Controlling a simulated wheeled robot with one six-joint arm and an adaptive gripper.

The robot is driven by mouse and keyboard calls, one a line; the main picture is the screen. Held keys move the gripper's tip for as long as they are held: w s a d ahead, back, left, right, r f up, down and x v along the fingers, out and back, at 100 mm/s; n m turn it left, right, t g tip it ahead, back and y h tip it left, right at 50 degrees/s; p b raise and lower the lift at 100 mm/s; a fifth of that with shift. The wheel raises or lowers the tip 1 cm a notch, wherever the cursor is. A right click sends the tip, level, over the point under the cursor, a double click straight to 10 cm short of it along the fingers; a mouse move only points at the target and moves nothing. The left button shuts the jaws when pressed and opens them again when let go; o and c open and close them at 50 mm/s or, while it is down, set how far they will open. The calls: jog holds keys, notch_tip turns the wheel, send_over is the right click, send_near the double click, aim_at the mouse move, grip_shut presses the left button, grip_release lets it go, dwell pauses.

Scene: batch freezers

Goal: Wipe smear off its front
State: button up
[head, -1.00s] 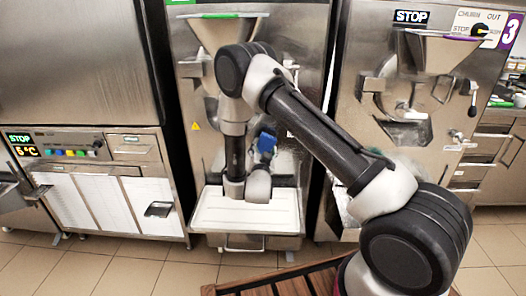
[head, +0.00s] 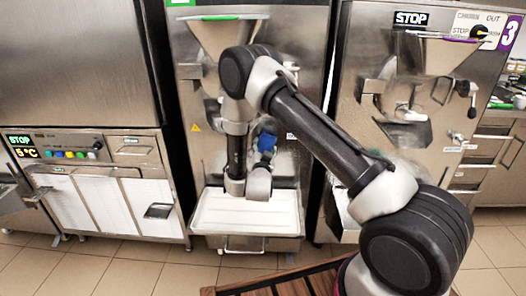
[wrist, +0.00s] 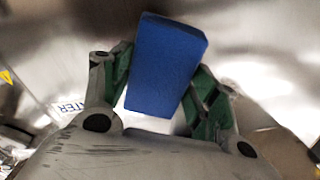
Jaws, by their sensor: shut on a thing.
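My gripper (wrist: 163,84) is shut on a blue sponge (wrist: 168,62), with a green-padded finger on each side of it. In the head view the blue sponge (head: 267,141) shows in front of the middle batch freezer's steel front (head: 202,150). My arm hides much of that front, and my gripper is mostly hidden behind my wrist. In the wrist view a shiny steel surface (wrist: 255,55) lies behind the sponge. I cannot tell whether the sponge touches it. No smear can be made out for certain.
A white drip tray (head: 222,212) juts out below my wrist. A steel hopper (head: 222,35) sits above. Another freezer (head: 350,110) with a spout and handle stands at right. A low cabinet (head: 125,200) stands at left. A slatted wooden surface (head: 290,284) is in front.

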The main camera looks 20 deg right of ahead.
jog(key=shift+w+d, duration=0.1)
jog(key=shift+d, duration=0.05)
jog(key=shift+s+d, duration=0.3)
jog(key=shift+d, duration=0.6)
jog(key=shift+s+d, duration=0.3)
jog(key=shift+d, duration=0.6)
jog(key=shift+w+a+r, duration=0.1)
jog(key=shift+w+a, duration=0.2)
jog(key=shift+a, duration=0.35)
jog(key=shift+w+a, duration=0.25)
jog(key=shift+a, duration=0.35)
jog(key=shift+w+a+r, duration=0.1)
jog(key=shift+w+a, duration=0.2)
jog(key=shift+a, duration=0.35)
jog(key=shift+c, duration=0.3)
jog(key=shift+v, duration=3)
jog(key=shift+s+f, duration=0.15)
jog(key=shift+f, duration=0.05)
